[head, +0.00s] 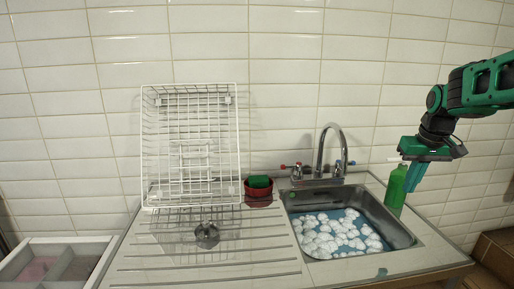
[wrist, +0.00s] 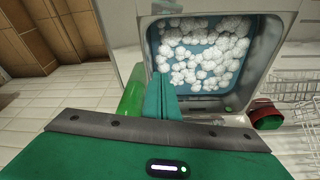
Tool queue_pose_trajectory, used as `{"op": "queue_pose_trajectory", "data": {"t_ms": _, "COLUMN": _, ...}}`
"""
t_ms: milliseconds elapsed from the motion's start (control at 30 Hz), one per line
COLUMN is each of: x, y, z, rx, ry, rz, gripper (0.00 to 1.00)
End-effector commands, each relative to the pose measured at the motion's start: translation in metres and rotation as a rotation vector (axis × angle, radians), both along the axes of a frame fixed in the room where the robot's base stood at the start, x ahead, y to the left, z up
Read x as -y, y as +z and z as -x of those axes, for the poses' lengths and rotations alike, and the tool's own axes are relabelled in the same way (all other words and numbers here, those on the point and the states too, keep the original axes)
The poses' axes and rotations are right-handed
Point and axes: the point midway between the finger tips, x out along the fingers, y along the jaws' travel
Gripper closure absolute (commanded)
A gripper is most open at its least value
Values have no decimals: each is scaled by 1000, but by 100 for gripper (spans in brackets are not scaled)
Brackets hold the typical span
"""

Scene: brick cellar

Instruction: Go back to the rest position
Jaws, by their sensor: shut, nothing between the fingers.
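My gripper (head: 415,176) is green and sits at the end of my arm at the right of the head view. It is shut and empty, pointing down above the right side of the counter. In the wrist view its closed fingers (wrist: 163,98) show in front of the sink. A green bottle (head: 396,187) stands on the counter behind the sink's right corner, just left of my fingers in the head view. It also shows in the wrist view (wrist: 132,98), beside the fingers. I cannot tell whether they touch.
The metal sink (head: 401,238) holds white foam on blue water. A tap (head: 320,150) rises behind it. A red pot (head: 258,199) with a green sponge stands left of it. A white wire rack (head: 146,150) stands on the drainboard, with a small metal item (head: 207,235) before it.

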Motion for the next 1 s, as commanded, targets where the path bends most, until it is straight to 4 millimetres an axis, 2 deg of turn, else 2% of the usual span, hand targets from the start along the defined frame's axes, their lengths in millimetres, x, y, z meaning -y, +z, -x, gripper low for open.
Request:
{"op": "queue_pose_trajectory", "data": {"t_ms": 33, "x": 0, "y": 0, "z": 26, "rx": -15, "ry": -31, "rz": -1, "gripper": 100}}
{"op": "queue_pose_trajectory", "data": {"t_ms": 300, "x": -1, "y": -29, "z": 175, "rx": -120, "ry": -240, "rz": -30, "gripper": 100}}
{"op": "queue_pose_trajectory", "data": {"t_ms": 400, "x": -7, "y": -45, "z": 228, "rx": -156, "ry": -310, "rz": -50, "gripper": 100}}
{"op": "queue_pose_trajectory", "data": {"t_ms": 533, "x": -16, "y": -66, "z": 285, "rx": -199, "ry": -385, "rz": -74, "gripper": 100}}
{"op": "queue_pose_trajectory", "data": {"t_ms": 600, "x": -20, "y": -75, "z": 307, "rx": -216, "ry": -414, "rz": -85, "gripper": 100}}
{"op": "queue_pose_trajectory", "data": {"t_ms": 700, "x": -25, "y": -84, "z": 328, "rx": -232, "ry": -442, "rz": -96, "gripper": 100}}
{"op": "queue_pose_trajectory", "data": {"t_ms": 800, "x": -27, "y": -89, "z": 337, "rx": -241, "ry": -453, "rz": -100, "gripper": 100}}
{"op": "queue_pose_trajectory", "data": {"t_ms": 1000, "x": -28, "y": -89, "z": 339, "rx": -243, "ry": -456, "rz": -101, "gripper": 100}}
